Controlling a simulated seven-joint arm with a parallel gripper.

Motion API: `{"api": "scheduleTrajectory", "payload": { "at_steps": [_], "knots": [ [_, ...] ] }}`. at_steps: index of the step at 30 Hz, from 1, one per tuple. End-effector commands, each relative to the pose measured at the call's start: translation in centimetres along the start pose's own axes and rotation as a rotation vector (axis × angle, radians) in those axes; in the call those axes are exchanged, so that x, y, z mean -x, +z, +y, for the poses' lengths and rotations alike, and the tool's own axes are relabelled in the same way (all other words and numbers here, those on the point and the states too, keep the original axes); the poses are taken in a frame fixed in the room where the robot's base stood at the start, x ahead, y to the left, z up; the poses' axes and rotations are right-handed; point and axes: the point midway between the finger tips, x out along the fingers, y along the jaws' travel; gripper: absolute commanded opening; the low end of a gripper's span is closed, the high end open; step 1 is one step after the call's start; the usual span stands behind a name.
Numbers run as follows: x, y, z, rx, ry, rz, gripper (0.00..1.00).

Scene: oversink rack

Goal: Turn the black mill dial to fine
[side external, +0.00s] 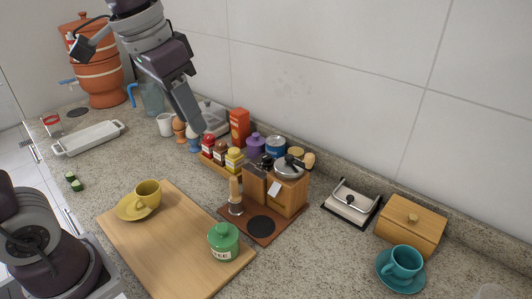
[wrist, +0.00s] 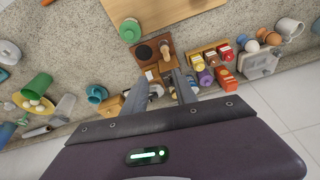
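The wooden mill (side external: 287,196) stands on a brown board, with a grey round top and a crank ending in a wooden knob (side external: 309,160). A small black part (side external: 265,160), which may be the black dial, shows at its back left; its setting is too small to read. My gripper (side external: 196,128) hangs above and to the left of the mill, touching nothing. In the wrist view my gripper (wrist: 158,78) has its two fingers apart with nothing held. The mill lies beyond and between the fingers there, partly hidden by them; I cannot make out the dial.
Spice jars (side external: 221,152), an orange box (side external: 239,126) and purple (side external: 256,144) and blue pots crowd the mill's left and back. A green jar (side external: 223,242) and yellow cup (side external: 147,193) are on the cutting board (side external: 165,248).

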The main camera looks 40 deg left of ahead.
Motion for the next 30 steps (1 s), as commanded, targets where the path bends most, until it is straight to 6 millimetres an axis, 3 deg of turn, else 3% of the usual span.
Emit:
{"api": "scheduleTrajectory", "payload": {
  "at_steps": [1,3,6,9,14,24,30],
  "knots": [
    [-1.6,-3.1,-0.5,-0.027,0.008,-0.051,0.34],
    [-4.5,-7.2,-1.2,-0.075,0.020,-0.116,0.34],
    [-9.4,-11.5,-2.1,-0.140,0.036,-0.199,0.34],
    [-13.8,-13.9,-2.6,-0.190,0.049,-0.257,0.34],
    [-17.3,-15.1,-2.8,-0.229,0.061,-0.298,0.34],
    [-22.9,-13.3,-2.7,-0.230,0.062,-0.302,0.34],
    [-24.1,-13.0,-2.6,-0.230,0.061,-0.297,0.34]
  ]
}}
